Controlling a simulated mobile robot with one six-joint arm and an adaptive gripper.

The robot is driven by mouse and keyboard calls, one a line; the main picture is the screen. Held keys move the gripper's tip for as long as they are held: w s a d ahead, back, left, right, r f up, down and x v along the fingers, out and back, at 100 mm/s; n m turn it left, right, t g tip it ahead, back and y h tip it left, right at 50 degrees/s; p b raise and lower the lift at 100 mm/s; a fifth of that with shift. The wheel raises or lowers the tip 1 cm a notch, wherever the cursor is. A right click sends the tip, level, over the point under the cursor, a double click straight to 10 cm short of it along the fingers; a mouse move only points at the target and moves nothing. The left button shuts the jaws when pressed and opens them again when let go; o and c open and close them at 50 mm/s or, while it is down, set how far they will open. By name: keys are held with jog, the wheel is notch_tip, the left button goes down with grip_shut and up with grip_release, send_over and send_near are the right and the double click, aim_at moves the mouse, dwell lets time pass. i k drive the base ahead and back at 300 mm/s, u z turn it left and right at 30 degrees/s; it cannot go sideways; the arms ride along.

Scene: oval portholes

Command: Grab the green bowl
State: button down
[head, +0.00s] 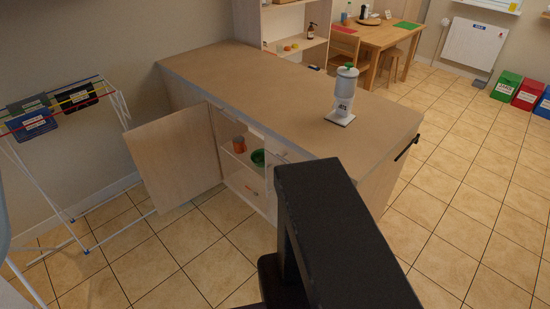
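A green bowl (258,157) sits inside the open cabinet under the counter, on a shelf. Its right part is cut off from view by the cabinet front. An orange cup-like object (239,145) stands to its left on the same shelf. My arm, dark and blocky, fills the lower middle of the head view, in front of the cabinet's right part. My gripper's fingers cannot be made out, so I cannot tell its opening.
The cabinet door (175,158) stands open to the left. The counter (290,95) carries a white dispenser (345,92). A drying rack (60,120) stands at the left. A table (380,36) is at the back. Tiled floor is free in front and at right.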

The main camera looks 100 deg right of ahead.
aim_at(257, 157)
jog(key=z, duration=0.3)
jog(key=k, duration=0.15)
jog(key=z, duration=3)
jog(key=i, duration=1)
jog(key=z, duration=0.15)
jog(key=k, duration=0.15)
jog(key=z, duration=0.05)
